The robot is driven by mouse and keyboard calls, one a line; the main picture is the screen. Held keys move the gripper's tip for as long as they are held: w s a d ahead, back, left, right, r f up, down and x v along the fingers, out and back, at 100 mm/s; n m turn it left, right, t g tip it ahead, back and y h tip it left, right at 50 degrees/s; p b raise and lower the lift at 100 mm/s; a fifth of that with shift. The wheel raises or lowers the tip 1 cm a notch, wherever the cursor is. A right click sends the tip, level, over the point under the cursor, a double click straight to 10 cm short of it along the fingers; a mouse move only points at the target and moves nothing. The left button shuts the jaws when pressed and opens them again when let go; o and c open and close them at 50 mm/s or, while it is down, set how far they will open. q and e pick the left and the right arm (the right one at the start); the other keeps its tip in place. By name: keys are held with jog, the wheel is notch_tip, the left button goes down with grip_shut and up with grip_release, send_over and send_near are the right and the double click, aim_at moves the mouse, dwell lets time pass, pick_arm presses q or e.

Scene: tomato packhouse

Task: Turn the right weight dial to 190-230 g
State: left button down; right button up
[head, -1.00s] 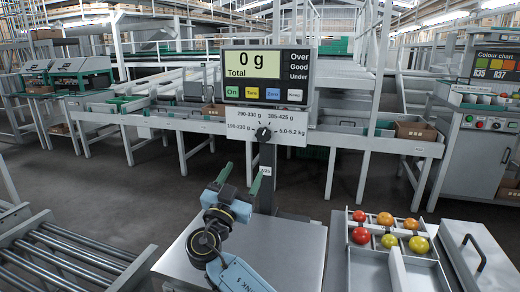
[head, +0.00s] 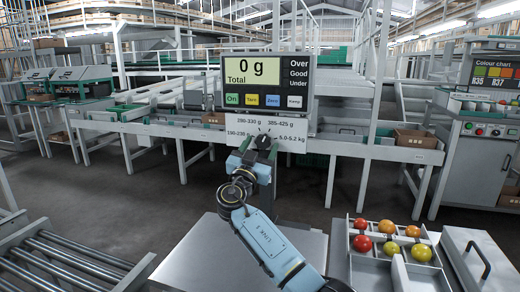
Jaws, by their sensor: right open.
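The weight dial (head: 263,141) is a small dark knob on a white label plate (head: 228,124) below the scale display. The plate reads 190-230 g at lower left, 280-330 g at upper left, 385-425 g at upper right and 5.0-5.2 kg at lower right. My right gripper (head: 258,148) is open at the dial, with a finger to either side of it. I cannot tell whether the fingers touch it. The gripper partly hides the dial, and its pointer setting is not readable. My left gripper is not in view.
The scale display (head: 252,69) above reads 0 g. The bare steel weighing plate (head: 205,258) lies below my right arm. A divided tray (head: 372,270) with several tomatoes stands at right. A roller conveyor (head: 60,265) is at lower left.

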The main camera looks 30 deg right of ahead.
jog(key=c, duration=1)
jog(key=shift+o, duration=0.2)
